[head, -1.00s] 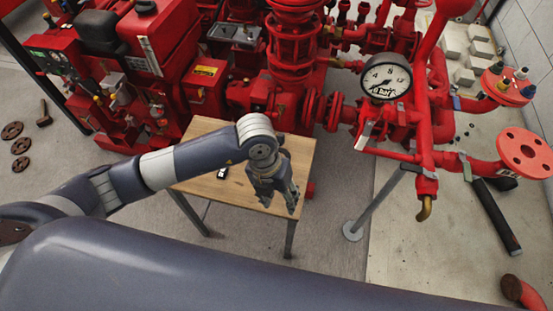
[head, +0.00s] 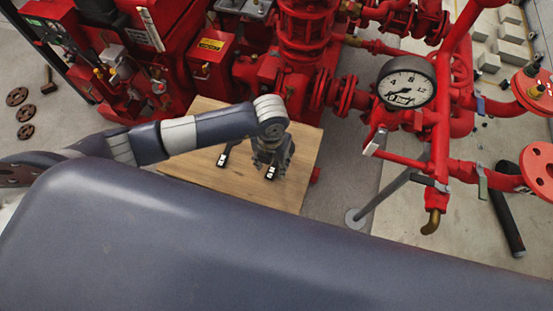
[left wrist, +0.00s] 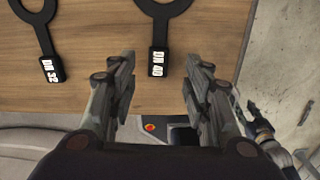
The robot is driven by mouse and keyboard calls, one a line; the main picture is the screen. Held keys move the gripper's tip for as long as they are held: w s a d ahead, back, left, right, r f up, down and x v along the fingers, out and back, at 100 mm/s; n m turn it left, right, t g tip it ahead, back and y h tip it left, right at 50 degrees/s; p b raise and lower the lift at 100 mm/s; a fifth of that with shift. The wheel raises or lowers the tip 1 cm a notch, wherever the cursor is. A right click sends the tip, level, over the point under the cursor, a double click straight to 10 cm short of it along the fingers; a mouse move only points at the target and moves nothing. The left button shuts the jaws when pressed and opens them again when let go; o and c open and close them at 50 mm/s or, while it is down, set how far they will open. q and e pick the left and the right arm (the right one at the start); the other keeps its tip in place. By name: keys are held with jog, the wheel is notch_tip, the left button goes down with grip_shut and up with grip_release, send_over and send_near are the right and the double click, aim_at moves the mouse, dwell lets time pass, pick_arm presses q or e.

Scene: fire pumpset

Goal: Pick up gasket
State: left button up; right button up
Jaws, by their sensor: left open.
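Two flat black gaskets with handle tabs lie on the wooden table (head: 300,190). In the left wrist view, the gasket marked DN 40 (left wrist: 162,12) is at top centre and the one marked DN 32 (left wrist: 41,36) at upper left; their rings are partly cut off. Their tabs also show in the head view, DN 32 (head: 222,161) left of DN 40 (head: 271,173). My left gripper (head: 270,163) is over the table at the DN 40 gasket. Its open fingers (left wrist: 160,62) are on either side of the DN 40 tab, with gaps visible.
Red pump machinery (head: 300,50) with a pressure gauge (head: 406,82) stands behind and right of the table. A grey pipe support (head: 385,195) stands right of the table.

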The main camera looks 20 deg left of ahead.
aim_at(272, 169)
pick_arm(q)
jog(key=f, duration=0.4)
jog(key=shift+w+a, duration=0.1)
jog(key=shift+w, duration=0.15)
jog(key=shift+f, duration=0.1)
jog(key=shift+c, duration=0.6)
grip_shut()
pick_arm(e)
jog(key=shift+w+a+r, duration=0.2)
jog(key=shift+w+a, duration=0.05)
jog(key=shift+w, duration=0.5)
jog(key=shift+w+d, duration=0.1)
jog(key=shift+d, duration=0.05)
